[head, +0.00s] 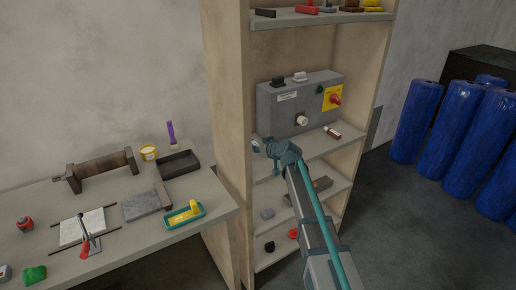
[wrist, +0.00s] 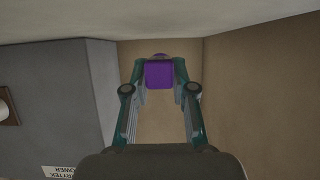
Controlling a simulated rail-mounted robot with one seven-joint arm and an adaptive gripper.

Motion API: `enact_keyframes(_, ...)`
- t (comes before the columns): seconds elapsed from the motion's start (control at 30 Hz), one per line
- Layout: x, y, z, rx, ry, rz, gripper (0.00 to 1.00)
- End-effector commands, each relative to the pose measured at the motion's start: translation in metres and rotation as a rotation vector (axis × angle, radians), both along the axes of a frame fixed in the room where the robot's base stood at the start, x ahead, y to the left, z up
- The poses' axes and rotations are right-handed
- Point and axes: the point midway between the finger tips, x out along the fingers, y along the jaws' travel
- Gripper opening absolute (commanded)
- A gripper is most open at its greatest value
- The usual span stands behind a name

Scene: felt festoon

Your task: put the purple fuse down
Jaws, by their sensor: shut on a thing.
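The purple fuse (wrist: 159,77) shows in the wrist view as a purple block between the fingertips. My gripper (wrist: 160,70) is shut on it. In the head view my gripper (head: 258,146) is at the left part of the shelf unit, by the left side panel and the lower left of the grey box (head: 300,100). The fuse cannot be made out in the head view. In the wrist view the grey box wall (wrist: 60,90) is to the left and a brown panel (wrist: 255,100) is to the right. Whether the fuse touches a surface cannot be told.
The box has a red switch on a yellow plate (head: 333,98) and a white knob (head: 302,120). A small red and white piece (head: 331,132) lies on the shelf before it. The workbench (head: 130,188) at left holds tools and trays. Blue rolls (head: 415,120) stand at right.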

Motion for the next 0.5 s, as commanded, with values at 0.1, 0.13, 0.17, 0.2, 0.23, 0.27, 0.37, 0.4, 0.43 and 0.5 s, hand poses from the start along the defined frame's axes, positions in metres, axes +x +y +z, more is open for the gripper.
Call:
enact_keyframes(0.1, 0.0, 0.0, -0.0034, 0.0, 0.0, 0.0, 0.0)
enact_keyframes(0.13, 0.0, 0.0, -0.0039, 0.0, 0.0, 0.0, 0.0)
enact_keyframes(0.17, 0.0, 0.0, -0.0043, 0.0, 0.0, 0.0, 0.0)
enact_keyframes(0.2, 0.0001, 0.0001, -0.0051, 0.0, 0.0, 0.0, 0.0)
enact_keyframes(0.23, 0.0, 0.0, -0.0057, 0.0, 0.0, 0.0, 0.0)
enact_keyframes(0.27, 0.0, 0.0, -0.0061, 0.0, 0.0, 0.0, 0.0)
enact_keyframes(0.37, 0.0, 0.0, -0.0081, 0.0, 0.0, 0.0, 0.0)
enact_keyframes(0.4, 0.0, 0.0, -0.0089, 0.0, 0.0, 0.0, 0.0)
enact_keyframes(0.43, -0.0001, 0.0, -0.0094, 0.0, 0.0, 0.0, 0.0)
enact_keyframes(0.5, -0.0002, 0.0, -0.0092, -0.001, 0.001, 0.0, 0.0)
